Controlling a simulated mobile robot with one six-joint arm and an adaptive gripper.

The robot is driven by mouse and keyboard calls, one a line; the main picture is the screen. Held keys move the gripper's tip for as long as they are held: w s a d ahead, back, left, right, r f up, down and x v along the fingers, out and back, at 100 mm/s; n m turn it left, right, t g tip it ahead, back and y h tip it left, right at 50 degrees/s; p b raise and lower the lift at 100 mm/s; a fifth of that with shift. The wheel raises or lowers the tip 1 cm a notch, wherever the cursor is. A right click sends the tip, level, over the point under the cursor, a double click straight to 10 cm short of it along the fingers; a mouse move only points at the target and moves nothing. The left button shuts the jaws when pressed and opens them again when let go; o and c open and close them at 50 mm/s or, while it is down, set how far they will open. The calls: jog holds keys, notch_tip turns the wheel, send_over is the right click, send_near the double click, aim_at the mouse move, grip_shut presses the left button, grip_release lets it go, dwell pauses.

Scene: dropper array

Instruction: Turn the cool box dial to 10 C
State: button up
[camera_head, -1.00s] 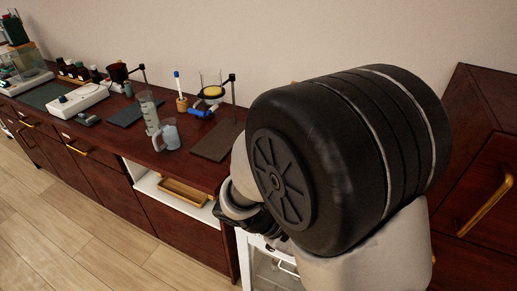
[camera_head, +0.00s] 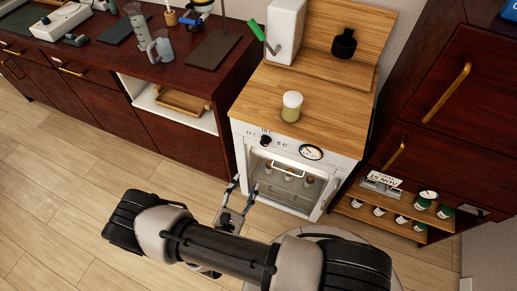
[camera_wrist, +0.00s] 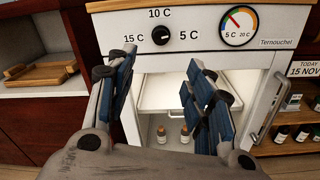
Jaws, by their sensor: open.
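The cool box (camera_head: 350,150) is a white cabinet with a wooden top. Its black dial (camera_wrist: 160,35) is on the front panel, also visible in the head view (camera_head: 265,141). In the wrist view, 15 C is left of the dial, 10 C above it and 5 C to its right. The dial's small white mark appears to be on its right side, towards 5 C. A round gauge (camera_wrist: 238,25) with a red needle is to the right. My gripper (camera_wrist: 160,76) is open and empty, in front of the box and below the dial, its fingers apart.
The box's door (camera_wrist: 266,105) appears swung open at the right; small bottles (camera_wrist: 172,135) stand inside. A jar (camera_head: 291,107) stands on the wooden top. A shelf of bottles (camera_head: 400,219) is at the right. The floor in front is clear.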

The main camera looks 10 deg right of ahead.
aim_at(264, 144)
jog(key=b+x, duration=0.3)
jog(key=x, duration=1.4)
jog(key=shift+w+d, duration=0.1)
jog(key=shift+d, duration=0.15)
jog(key=shift+c, duration=0.5)
jog(key=c, duration=1)
